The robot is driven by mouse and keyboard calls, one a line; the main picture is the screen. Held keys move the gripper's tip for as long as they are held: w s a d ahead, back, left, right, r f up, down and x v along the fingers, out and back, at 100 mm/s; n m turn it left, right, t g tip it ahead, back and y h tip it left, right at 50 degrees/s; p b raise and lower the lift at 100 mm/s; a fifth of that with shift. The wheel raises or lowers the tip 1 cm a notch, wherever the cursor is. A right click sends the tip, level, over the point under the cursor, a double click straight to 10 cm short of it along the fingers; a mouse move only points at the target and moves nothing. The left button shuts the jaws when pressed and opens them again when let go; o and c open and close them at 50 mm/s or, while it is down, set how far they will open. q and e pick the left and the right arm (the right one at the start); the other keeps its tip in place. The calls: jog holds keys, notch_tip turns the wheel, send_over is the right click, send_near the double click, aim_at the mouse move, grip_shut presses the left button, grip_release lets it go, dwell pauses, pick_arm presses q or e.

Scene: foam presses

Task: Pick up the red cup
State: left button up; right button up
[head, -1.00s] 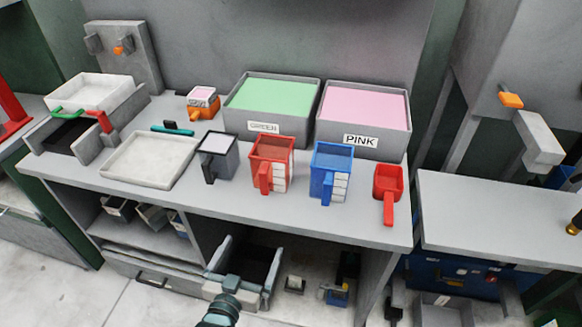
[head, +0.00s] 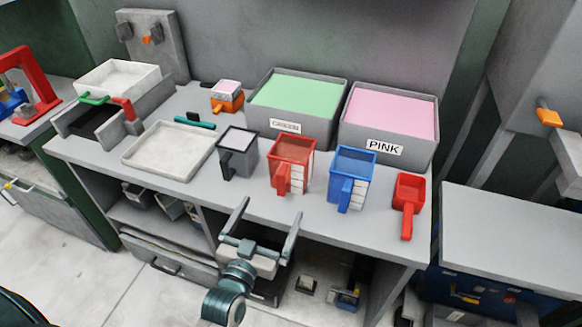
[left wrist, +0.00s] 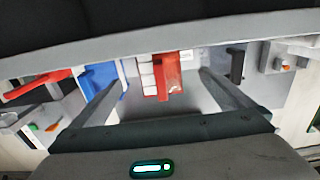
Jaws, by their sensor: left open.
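The red cup (head: 291,160) stands upright on the grey counter, between a dark grey cup (head: 238,152) and a blue cup (head: 352,175). Its handle faces the front edge, and white label strips run down one side. My left gripper (head: 270,204) is open and empty at the counter's front edge, fingers pointing at the red cup, apart from it. In the left wrist view the red cup (left wrist: 168,76) shows between the spread fingers (left wrist: 162,70), with the blue cup (left wrist: 99,77) to the left. My right gripper is not in view.
A red scoop (head: 408,195) lies right of the blue cup. Bins of green (head: 284,127) and pink (head: 385,149) foam stand behind the cups. A white tray (head: 170,172) lies to the left. Free counter is narrow between the cups and the front edge.

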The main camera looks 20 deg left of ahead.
aim_at(279, 193)
pick_arm(q)
jog(key=w, duration=0.2)
jog(key=w+p, duration=0.1)
jog(key=w, duration=0.2)
jog(key=shift+r, duration=0.2)
jog(key=w+p, duration=0.1)
jog(key=w, duration=0.2)
jog(key=shift+w+d, duration=0.15)
jog(key=shift+w, duration=0.2)
jog(key=shift+w+f, duration=0.15)
jog(key=shift+w, duration=0.4)
jog(key=shift+w+p, duration=0.1)
jog(key=shift+p, duration=0.2)
jog(key=shift+w+r, duration=0.2)
jog(key=shift+w, duration=0.1)
jog(key=w+p, duration=0.1)
jog(key=w, duration=0.1)
jog(key=w+p, duration=0.1)
jog(key=w, duration=0.1)
jog(key=shift+d+r, duration=0.2)
jog(key=shift+w, duration=0.2)
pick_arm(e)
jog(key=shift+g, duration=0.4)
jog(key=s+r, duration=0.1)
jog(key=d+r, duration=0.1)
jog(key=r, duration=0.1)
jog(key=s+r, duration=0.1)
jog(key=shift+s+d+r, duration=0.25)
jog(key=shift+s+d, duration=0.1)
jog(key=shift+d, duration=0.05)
